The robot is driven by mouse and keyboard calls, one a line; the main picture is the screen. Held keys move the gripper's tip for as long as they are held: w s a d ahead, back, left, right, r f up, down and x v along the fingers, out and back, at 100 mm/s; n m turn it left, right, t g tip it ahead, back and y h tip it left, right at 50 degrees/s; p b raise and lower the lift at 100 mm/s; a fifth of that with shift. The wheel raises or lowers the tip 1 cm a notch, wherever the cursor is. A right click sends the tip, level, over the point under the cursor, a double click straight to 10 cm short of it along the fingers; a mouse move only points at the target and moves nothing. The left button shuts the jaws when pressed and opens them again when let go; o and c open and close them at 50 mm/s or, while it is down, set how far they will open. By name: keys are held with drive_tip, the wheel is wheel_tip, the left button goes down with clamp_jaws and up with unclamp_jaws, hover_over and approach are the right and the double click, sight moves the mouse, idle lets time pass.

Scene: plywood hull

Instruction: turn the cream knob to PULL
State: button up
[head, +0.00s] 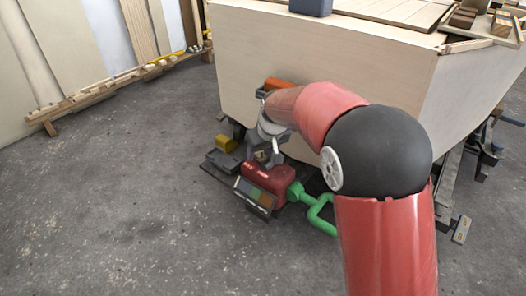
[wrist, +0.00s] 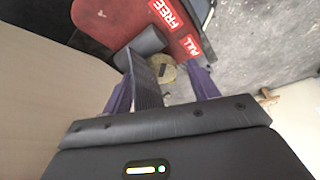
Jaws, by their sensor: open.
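The red housing (head: 268,180) stands low beside the plywood hull in the head view. In the wrist view the red housing (wrist: 110,18) carries a FREE label (wrist: 165,14) and a PULL label (wrist: 192,46). A small round cream knob (wrist: 165,72) shows below the labels, with a dark mark on it; which label it points to I cannot tell. My gripper (wrist: 162,76) is open, its purple fingers either side of the knob in the picture; contact cannot be made out. In the head view my gripper (head: 262,153) is over the housing, partly hidden by my arm.
The plywood hull (head: 320,55) rises close behind. A green pipe handle (head: 318,208) sticks out right of the housing. A panel with coloured squares (head: 254,193) is at its front, and a yellow block (head: 227,143) is behind left. Open concrete floor (head: 120,210) lies to the left.

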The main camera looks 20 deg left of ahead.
drive_tip(key=c, duration=1)
drive_tip(key=shift+s+a+r+m+t+h+p, duration=0.15)
drive_tip(key=shift+m+t+h+p, duration=0.15)
drive_tip(key=shift+m+p, duration=0.7)
drive_tip(key=m+h+p, duration=0.1)
drive_tip(key=m+p, duration=0.1)
drive_tip(key=m, duration=0.1)
drive_tip(key=shift+a+p, duration=0.15)
drive_tip(key=shift+p, duration=0.2)
drive_tip(key=m+h+p, duration=0.1)
drive_tip(key=m, duration=0.2)
drive_tip(key=shift+a+m+t+h+p, duration=0.15)
drive_tip(key=shift+m+t+h+p, duration=0.25)
drive_tip(key=shift+a+f+m+g+h+p, duration=0.15)
drive_tip(key=shift+m+h+p, duration=0.2)
drive_tip(key=shift+m, duration=0.6)
drive_tip(key=shift+d+f+m+g+h+p, duration=0.15)
drive_tip(key=shift+m+h+p, duration=0.2)
drive_tip(key=shift+m, duration=0.6)
drive_tip(key=shift+a+r, duration=0.1)
